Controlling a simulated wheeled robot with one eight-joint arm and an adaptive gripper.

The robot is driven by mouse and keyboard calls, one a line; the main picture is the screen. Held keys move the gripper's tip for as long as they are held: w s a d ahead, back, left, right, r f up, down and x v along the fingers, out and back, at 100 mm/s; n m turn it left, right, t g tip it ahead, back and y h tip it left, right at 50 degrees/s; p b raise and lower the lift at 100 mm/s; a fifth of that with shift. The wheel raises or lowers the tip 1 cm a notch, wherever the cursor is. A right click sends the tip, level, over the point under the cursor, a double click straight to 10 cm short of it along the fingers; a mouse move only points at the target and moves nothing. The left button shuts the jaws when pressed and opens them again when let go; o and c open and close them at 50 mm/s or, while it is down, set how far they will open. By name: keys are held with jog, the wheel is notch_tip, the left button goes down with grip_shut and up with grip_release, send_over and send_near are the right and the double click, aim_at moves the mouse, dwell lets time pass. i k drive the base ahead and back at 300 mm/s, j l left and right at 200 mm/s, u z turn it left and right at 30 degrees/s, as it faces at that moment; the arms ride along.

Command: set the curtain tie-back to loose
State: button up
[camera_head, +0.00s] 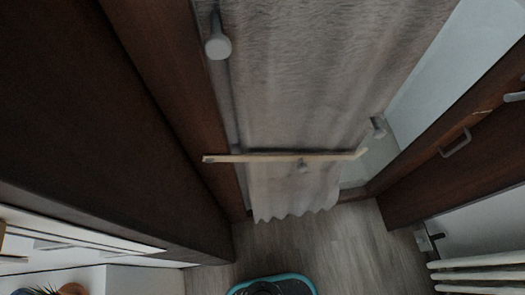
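A grey-beige curtain (300,75) hangs in front of a window between dark wood frames. A pale, straight tie-back band (270,157) runs across the lower part of the curtain, from the left wood frame to the curtain's right edge. A small grey knob (303,167) shows at the band's middle. A grey peg (378,128) stands near the band's right end; I cannot tell whether they touch. The curtain below the band is slightly narrower. My gripper is not in view.
A round-ended grey peg (218,47) sticks out at the curtain's upper left. At right are a dark wood panel with a metal handle (455,143) and a white radiator (480,275). A white shelf desk (70,235) stands lower left.

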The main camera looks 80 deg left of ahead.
aim_at(302, 166)
jog(key=j+u, duration=0.1)
jog(key=u, duration=2.4)
jog(key=j+z, duration=0.15)
jog(key=j, duration=0.15)
jog(key=k+j+z, duration=0.1)
jog(key=j, duration=0.25)
